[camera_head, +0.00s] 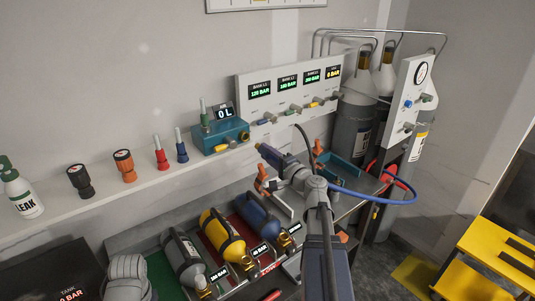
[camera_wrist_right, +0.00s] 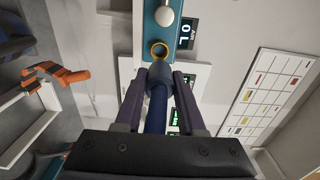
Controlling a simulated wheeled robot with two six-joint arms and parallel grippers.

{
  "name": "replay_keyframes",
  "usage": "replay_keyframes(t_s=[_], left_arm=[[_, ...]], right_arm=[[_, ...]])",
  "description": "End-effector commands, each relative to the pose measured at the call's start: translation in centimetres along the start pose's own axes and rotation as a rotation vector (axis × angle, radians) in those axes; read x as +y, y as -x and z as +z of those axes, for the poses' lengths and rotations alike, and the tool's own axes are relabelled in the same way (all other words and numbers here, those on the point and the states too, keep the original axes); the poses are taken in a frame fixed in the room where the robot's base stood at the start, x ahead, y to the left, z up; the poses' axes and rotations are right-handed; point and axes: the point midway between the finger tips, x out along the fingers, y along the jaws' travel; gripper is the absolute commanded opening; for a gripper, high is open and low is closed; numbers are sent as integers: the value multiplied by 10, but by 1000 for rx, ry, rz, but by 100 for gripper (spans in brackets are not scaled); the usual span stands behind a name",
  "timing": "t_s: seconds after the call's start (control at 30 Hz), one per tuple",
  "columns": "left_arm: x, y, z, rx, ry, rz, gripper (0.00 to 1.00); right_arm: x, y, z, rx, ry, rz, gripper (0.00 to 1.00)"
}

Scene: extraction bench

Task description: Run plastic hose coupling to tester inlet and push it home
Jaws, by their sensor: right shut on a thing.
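The teal tester (camera_head: 220,137) sits on the wall shelf, its display reading 0 L. Its brass ring-shaped inlet (camera_head: 245,135) faces out at its right end; the ring also shows open and empty in the wrist view (camera_wrist_right: 158,49). My right gripper (camera_head: 275,158) is shut on the dark blue hose coupling (camera_wrist_right: 158,75), whose end points at the ring. In the head view the coupling's tip is apart from the inlet, a little to its lower right. A blue hose (camera_head: 378,199) loops behind my right arm; its join to the coupling is hidden. My left gripper does not show.
A white gauge panel (camera_head: 290,91) with small valves stands just right of the tester. Several fittings, including an orange one (camera_head: 124,166), stand left along the shelf. Cylinders, one yellow (camera_head: 220,233), lie below. Tall grey tanks (camera_head: 357,120) stand at the right.

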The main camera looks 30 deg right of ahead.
Motion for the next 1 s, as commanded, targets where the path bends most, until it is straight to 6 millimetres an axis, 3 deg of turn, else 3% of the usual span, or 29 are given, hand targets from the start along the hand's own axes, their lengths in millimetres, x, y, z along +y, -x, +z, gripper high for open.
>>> replay_keyframes(t_s=[0.27, 0.8, 1.0], left_arm=[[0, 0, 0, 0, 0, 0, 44], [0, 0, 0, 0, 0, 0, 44], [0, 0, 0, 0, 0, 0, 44]], right_arm=[[0, -6, -1, 0, 0, 0, 0], [0, -51, -1, -2, 0, 0, 0], [0, -58, -1, 0, 0, 0, 0]])
